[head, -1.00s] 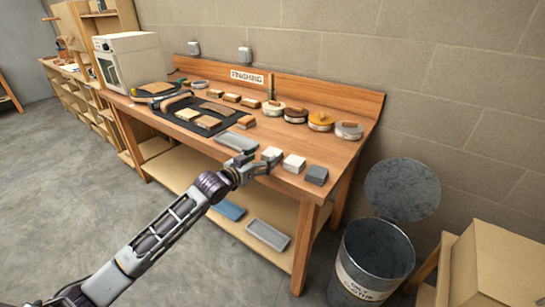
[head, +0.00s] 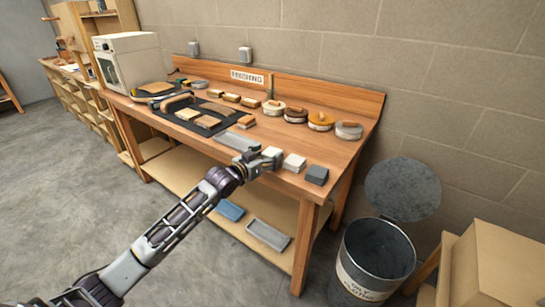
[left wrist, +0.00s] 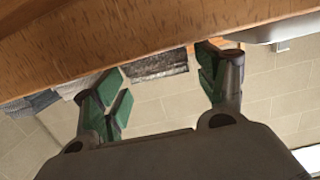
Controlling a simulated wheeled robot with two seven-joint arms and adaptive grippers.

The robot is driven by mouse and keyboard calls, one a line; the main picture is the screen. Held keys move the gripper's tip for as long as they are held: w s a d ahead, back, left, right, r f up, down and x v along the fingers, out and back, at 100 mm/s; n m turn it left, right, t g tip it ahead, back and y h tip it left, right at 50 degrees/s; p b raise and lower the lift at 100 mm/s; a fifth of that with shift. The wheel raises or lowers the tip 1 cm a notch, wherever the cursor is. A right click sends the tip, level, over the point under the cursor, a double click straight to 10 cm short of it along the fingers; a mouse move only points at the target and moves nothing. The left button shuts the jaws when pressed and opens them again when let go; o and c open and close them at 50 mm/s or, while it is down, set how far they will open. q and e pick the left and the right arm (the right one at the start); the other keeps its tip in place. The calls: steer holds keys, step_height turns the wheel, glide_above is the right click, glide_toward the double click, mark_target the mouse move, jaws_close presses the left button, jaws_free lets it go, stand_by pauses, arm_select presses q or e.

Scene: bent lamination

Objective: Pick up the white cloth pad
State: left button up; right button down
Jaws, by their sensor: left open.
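A pale, whitish pad (head: 273,152) lies near the front edge of the bench, just beyond my left gripper (head: 260,161). A second whitish pad (head: 295,162) lies to its right; I cannot tell from the pictures which is cloth. My left gripper is open, its green-lined fingers (left wrist: 160,92) spread apart in the left wrist view. A greyish textured block (left wrist: 158,65) shows in the gap between them, beyond the bench edge, with no clear contact. The gripper partly hides the nearer pad in the head view. My right gripper is out of view.
A dark grey block (head: 317,174) sits right of the pads and a grey tray (head: 237,141) left of them. Several round pads line the bench back. An open bin (head: 376,255) stands right of the bench (head: 330,150).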

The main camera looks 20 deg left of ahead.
arm_select(q)
steer(key=shift+w+d+f, duration=0.1)
steer(key=shift+w+d, duration=0.15)
steer(key=shift+w, duration=0.4)
steer(key=shift+c, duration=0.2)
steer(key=c, duration=0.7)
